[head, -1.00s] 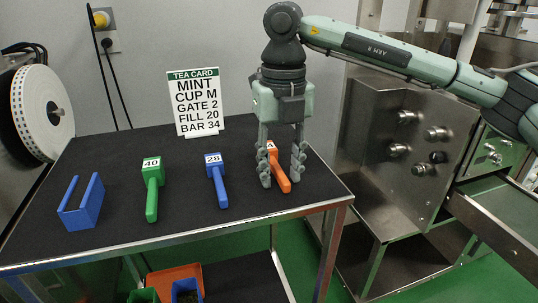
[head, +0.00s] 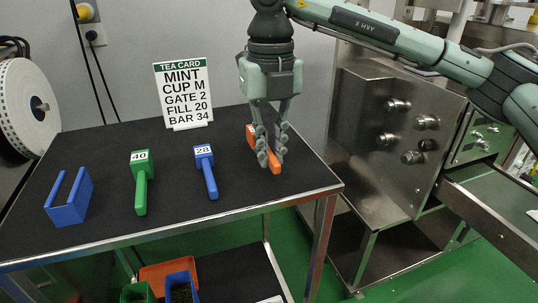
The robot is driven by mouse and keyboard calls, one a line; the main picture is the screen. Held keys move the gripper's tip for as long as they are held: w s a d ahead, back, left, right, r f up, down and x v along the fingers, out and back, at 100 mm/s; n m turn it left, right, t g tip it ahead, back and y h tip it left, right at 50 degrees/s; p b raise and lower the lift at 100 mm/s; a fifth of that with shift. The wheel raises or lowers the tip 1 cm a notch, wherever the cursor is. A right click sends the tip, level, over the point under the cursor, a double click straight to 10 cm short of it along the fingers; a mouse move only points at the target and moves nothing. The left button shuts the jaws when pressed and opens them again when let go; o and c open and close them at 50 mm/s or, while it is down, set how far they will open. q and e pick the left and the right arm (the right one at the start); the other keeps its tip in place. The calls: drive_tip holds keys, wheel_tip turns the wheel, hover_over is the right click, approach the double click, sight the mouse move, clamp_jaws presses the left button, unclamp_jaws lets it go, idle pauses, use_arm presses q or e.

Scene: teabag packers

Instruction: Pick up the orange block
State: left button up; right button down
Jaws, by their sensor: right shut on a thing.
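The orange block (head: 276,168) is a long handled piece near the right end of the black-topped table (head: 110,180). My right gripper (head: 270,152) points down over it from above, with its grey fingers shut on it. The fingers hide the middle of the block; its two ends show at either side. I cannot tell whether the block still touches the table. My left gripper is not in view.
A blue block labelled 28 (head: 210,182), a green block labelled 40 (head: 140,195) and a blue U-shaped holder (head: 68,205) stand to the left. A tea card (head: 183,93) stands behind. A steel machine (head: 385,150) is at right.

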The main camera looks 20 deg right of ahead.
drive_tip(key=r, duration=0.1)
drive_tip(key=a+r, duration=0.1)
drive_tip(key=r, duration=0.1)
drive_tip(key=shift+s, duration=0.2)
use_arm(q)
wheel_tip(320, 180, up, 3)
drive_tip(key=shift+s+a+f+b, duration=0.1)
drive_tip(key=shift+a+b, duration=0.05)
drive_tip(key=shift+b, duration=0.35)
use_arm(e)
drive_tip(key=s+a+r, duration=0.5)
drive_tip(key=a+r, duration=0.1)
drive_tip(key=a, duration=0.3)
drive_tip(key=shift+a+r, duration=0.15)
drive_tip(key=shift+r, duration=0.05)
